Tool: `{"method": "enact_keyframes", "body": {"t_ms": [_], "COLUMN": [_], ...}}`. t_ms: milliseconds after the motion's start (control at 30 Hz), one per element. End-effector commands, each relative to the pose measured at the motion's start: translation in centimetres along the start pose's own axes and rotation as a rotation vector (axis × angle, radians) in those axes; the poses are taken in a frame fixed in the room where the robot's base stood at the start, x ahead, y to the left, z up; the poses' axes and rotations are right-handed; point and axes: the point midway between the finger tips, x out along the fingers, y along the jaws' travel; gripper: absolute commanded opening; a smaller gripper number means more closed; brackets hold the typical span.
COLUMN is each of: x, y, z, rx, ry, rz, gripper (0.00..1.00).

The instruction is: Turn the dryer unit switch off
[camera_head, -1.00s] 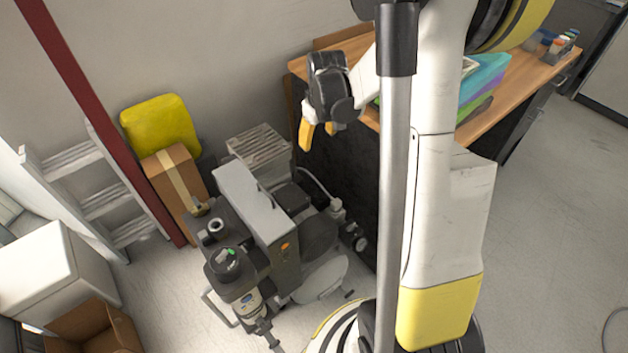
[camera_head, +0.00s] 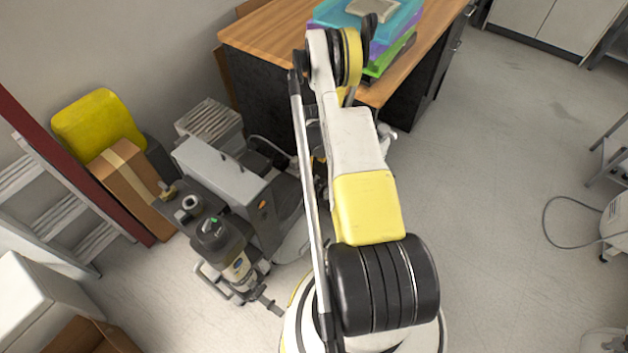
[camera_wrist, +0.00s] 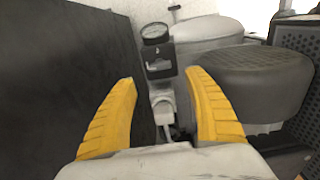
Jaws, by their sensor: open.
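The compressor set stands on the floor left of my arm in the head view. Its tall grey cabinet (camera_head: 222,178), likely the dryer unit, has a small orange spot (camera_head: 263,205) on its front face, which may be the switch. In the wrist view my gripper (camera_wrist: 162,88) is open and empty, its yellow fingers apart. It points down at a pressure gauge (camera_wrist: 155,33) and fittings, beside a dark ribbed compressor head (camera_wrist: 255,85). No switch can be made out in the wrist view. My arm mostly hides the gripper in the head view.
A wooden-topped desk (camera_head: 262,38) with coloured trays (camera_head: 385,45) stands behind; its dark side (camera_wrist: 65,80) is close left of my fingers. A cardboard box (camera_head: 128,180), yellow container (camera_head: 98,125) and ladder (camera_head: 60,215) are at left. Floor at right is mostly clear.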

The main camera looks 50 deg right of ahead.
Motion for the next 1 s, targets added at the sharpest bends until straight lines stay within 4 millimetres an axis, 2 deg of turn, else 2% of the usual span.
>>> {"method": "enact_keyframes", "body": {"t_ms": [33,200,400,800,867,900,967,1000], "x": [1.5,4.9,7.6,8.2,8.2,8.2,8.2,8.2], "y": [0.0,0.0,0.0,0.0,0.0,0.0,0.0,0.0], "z": [0.0,-0.1,-0.1,-0.1,-0.1,-0.1,-0.1,-0.1], "rx": [0.000,0.000,0.000,0.000,0.000,0.000,0.000,0.000], "ry": [0.000,0.000,0.001,0.001,0.001,0.001,0.001,0.001], "rz": [0.000,0.001,0.001,0.001,0.001,0.001,0.001,0.001], "gripper": [0.61,0.61,0.61,0.61,0.44,0.32,0.14,0.09]}}
